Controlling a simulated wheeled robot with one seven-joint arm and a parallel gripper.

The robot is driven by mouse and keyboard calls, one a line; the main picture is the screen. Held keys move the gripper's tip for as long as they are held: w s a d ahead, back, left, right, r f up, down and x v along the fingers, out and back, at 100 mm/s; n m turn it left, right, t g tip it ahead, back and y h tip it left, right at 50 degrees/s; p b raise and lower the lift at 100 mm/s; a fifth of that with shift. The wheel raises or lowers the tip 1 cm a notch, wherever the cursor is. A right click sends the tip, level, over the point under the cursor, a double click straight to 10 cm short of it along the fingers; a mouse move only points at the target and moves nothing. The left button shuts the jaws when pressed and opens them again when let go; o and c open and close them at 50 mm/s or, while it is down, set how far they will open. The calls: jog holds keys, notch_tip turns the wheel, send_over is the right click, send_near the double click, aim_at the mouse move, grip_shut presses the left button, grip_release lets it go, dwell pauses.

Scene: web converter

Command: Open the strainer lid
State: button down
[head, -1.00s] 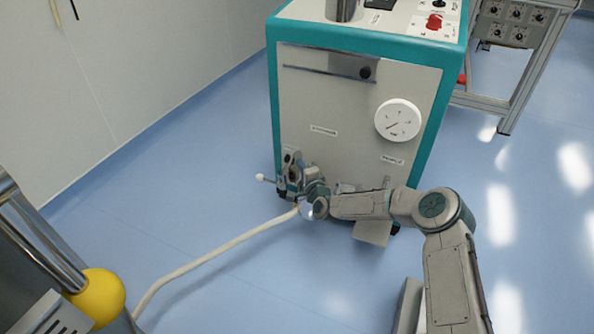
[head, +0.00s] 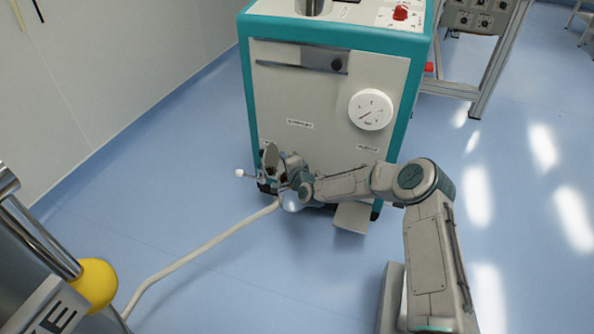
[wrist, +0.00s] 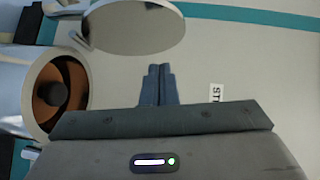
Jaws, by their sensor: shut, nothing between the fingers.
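The strainer lid (wrist: 137,25) is a round grey disc on a hinge arm. In the wrist view it stands swung away from the strainer's round mouth (wrist: 58,92), which is uncovered and shows a copper-brown inside with a dark centre. In the head view the lid (head: 270,154) stands tilted up low on the machine's front left. My gripper (wrist: 159,72) is shut and empty, its fingertips to the right of the mouth and just below the lid's rim in the wrist view, seemingly apart from both. In the head view my wrist hides part of the strainer.
The strainer is on a teal-edged grey machine (head: 300,95) with a white dial (head: 370,109). A pale hose (head: 205,247) runs over the floor to the lower left. A white-knobbed handle (head: 240,173) sticks out left. Blue floor (head: 120,195) is open at left.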

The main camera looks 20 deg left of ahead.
jog(key=p+v, duration=0.3)
jog(key=v, duration=0.8)
jog(key=shift+w+d+r, duration=0.2)
jog(key=shift+w+d, duration=0.15)
